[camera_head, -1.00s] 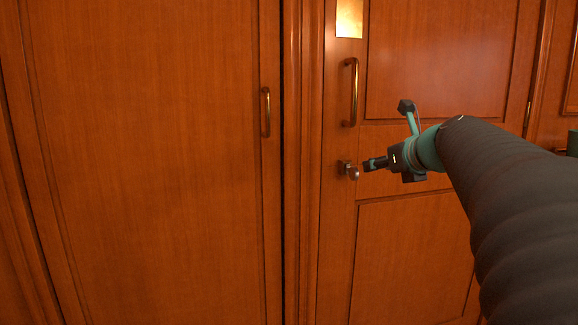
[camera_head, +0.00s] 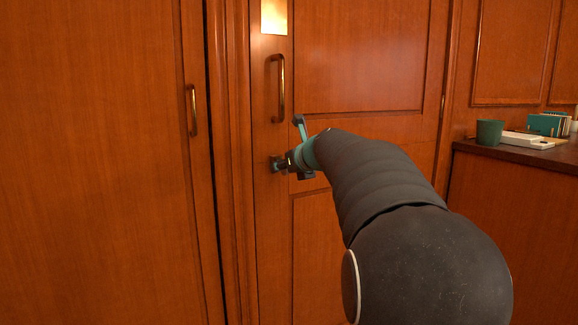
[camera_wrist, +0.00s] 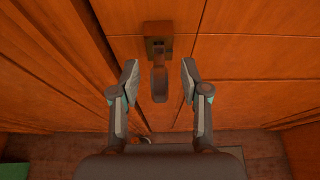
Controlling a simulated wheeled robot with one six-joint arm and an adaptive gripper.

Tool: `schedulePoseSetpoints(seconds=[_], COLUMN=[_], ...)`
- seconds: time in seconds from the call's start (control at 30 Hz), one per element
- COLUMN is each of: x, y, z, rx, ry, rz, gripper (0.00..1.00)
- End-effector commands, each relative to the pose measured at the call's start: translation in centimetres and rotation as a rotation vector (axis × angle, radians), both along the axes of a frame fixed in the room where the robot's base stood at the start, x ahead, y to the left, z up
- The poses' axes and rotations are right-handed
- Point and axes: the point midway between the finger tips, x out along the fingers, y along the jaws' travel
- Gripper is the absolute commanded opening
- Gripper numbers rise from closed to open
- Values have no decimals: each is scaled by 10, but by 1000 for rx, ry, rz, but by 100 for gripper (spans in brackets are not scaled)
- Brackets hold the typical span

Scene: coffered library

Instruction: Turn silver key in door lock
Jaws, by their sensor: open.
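The wooden door (camera_head: 360,65) stands shut, with a small metal lock (camera_head: 275,163) below its brass pull handle. In the wrist view the lock plate (camera_wrist: 159,28) is at the top centre, and the key (camera_wrist: 159,82) sticks out from it toward me. My gripper (camera_wrist: 160,82) is open, with one finger on each side of the key and a gap on both sides. In the head view my gripper (camera_head: 283,162) is right at the lock and hides the key.
A brass pull handle (camera_head: 278,88) is above the lock. Another wooden panel with a handle (camera_head: 192,110) is at the left. A counter (camera_head: 510,152) at the right bears a green cup (camera_head: 489,133), a white item and teal books.

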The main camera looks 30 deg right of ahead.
Motion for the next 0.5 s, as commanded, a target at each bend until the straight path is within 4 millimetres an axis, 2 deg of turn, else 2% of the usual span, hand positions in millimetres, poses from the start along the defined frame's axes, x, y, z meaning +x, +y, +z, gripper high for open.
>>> schedulePoseSetpoints(seconds=[0.37,0.5], x=[4,4], y=[0,0], z=[-2,-2], rx=[-1,-1], ry=[0,0], rz=[0,0], gripper=[46,11])
